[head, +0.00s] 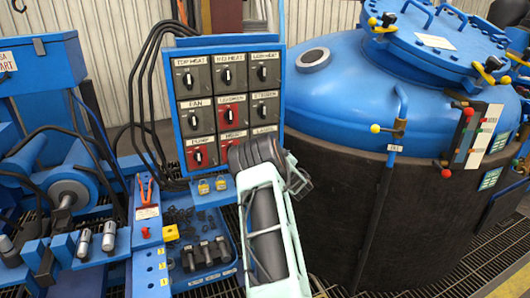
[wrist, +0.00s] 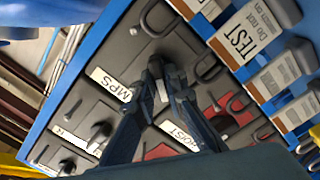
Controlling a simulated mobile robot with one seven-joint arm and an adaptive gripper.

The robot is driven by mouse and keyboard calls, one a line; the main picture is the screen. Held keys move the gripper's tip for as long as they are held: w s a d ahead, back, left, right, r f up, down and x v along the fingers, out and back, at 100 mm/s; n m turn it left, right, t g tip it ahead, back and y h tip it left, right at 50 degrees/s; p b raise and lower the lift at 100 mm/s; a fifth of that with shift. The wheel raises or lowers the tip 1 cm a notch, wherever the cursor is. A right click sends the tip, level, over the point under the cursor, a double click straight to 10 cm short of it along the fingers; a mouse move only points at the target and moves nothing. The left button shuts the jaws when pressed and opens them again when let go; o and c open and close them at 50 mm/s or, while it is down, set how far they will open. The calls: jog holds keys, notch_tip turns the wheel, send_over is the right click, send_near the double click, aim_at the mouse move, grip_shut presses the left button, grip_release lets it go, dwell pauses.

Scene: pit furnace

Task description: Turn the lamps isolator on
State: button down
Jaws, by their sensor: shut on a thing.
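The isolator panel (head: 173,104) is a blue board with rows of grey and red boxes, each with a black rotary knob. The lamps isolator (head: 265,129) is the lower right box; my arm covers most of it in the head view. In the wrist view the lamps isolator (wrist: 118,62) is a dark grey box with a white label ending in "MPS". My gripper (wrist: 161,86) is shut on its knob (wrist: 161,91), whose pale marked tip shows between the fingers. The fingers hide most of the knob, so I cannot tell its setting.
The hoist isolator (wrist: 165,148) adjoins the lamps isolator. Hanging tags, one marked TEST (wrist: 238,38), and padlock shackles (wrist: 208,66) crowd the panel near my fingers. A large blue-lidded furnace (head: 345,85) stands right of my arm.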

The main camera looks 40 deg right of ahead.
jog(key=m+b, duration=0.2)
jog(key=m, duration=0.9)
jog(key=shift+f+m, duration=0.1)
jog(key=shift+m, duration=0.4)
jog(key=c, duration=2.2)
grip_release()
jog(key=shift+c, duration=0.2)
jog(key=shift+s, duration=0.1)
jog(key=v, duration=1.2)
